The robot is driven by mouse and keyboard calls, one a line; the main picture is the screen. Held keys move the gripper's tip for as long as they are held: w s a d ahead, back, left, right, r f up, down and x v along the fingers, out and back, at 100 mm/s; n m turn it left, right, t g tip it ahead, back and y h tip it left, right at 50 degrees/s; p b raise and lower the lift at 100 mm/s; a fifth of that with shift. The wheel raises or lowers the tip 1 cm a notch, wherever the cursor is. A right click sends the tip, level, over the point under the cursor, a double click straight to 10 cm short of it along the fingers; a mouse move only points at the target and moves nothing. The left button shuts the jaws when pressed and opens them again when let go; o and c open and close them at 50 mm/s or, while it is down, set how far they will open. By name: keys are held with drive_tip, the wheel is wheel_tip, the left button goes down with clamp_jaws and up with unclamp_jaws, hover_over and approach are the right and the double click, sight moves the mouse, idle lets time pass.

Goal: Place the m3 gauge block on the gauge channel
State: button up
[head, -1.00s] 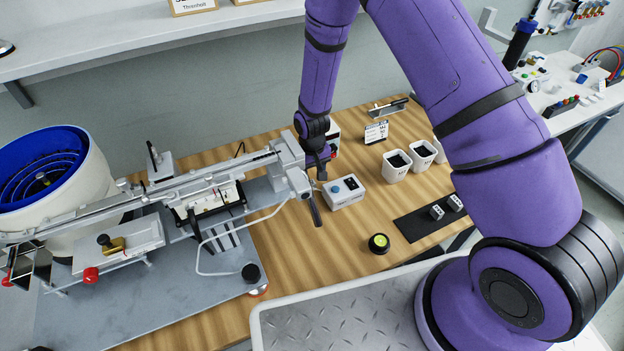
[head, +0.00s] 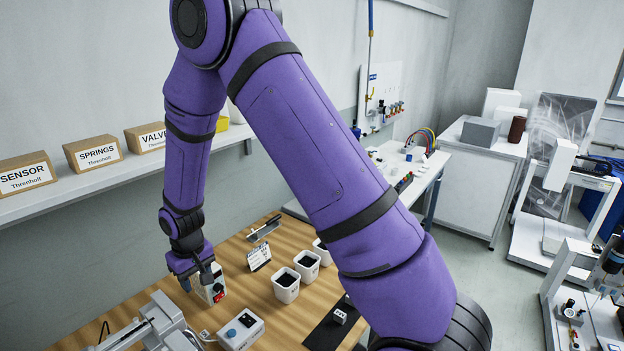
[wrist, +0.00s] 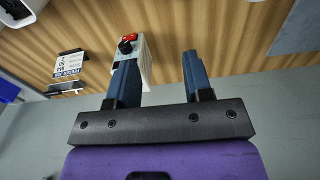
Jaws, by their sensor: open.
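A small light block with dark marks (head: 340,316) stands on a black mat at the lower middle of the head view; it may be a gauge block, but I cannot read its size. A metal channel-like piece with a dark end (head: 264,228) lies at the back of the wooden table; I cannot tell if it is the gauge channel. My gripper (head: 196,278) points down at the left, near a white box with a red switch (head: 213,290). In the wrist view its two blue-grey fingers (wrist: 161,65) are apart with nothing held. The box shows behind the left finger.
White bins (head: 286,286) and a printed card (head: 259,257) stand right of my gripper. A control box with a blue knob (head: 241,329) is in front. A shelf with labelled cartons (head: 93,153) runs along the wall. My arm hides part of the table.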

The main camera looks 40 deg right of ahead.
drive_tip(key=s+d+r+t, duration=0.1)
drive_tip(key=s+d+r, duration=0.2)
drive_tip(key=r, duration=0.5)
drive_tip(key=s+d+r+m+t, duration=0.15)
drive_tip(key=s+r, duration=0.25)
drive_tip(key=r, duration=0.4)
drive_tip(key=s+d+r+n, duration=0.1)
drive_tip(key=s+d+r, duration=0.2)
drive_tip(key=r, duration=0.5)
drive_tip(key=s+d+r+t, duration=0.1)
drive_tip(key=s+d+r, duration=0.1)
drive_tip(key=s+r, duration=0.3)
drive_tip(key=s+d+r+m+t, duration=0.1)
drive_tip(key=s+d+r, duration=0.2)
drive_tip(key=s, duration=1.1)
wheel_tip(320, 180, up, 2)
drive_tip(key=shift+s+d+r, duration=0.2)
drive_tip(key=shift+s, duration=0.1)
drive_tip(key=shift+o, duration=0.5)
drive_tip(key=shift+s+m, duration=0.25)
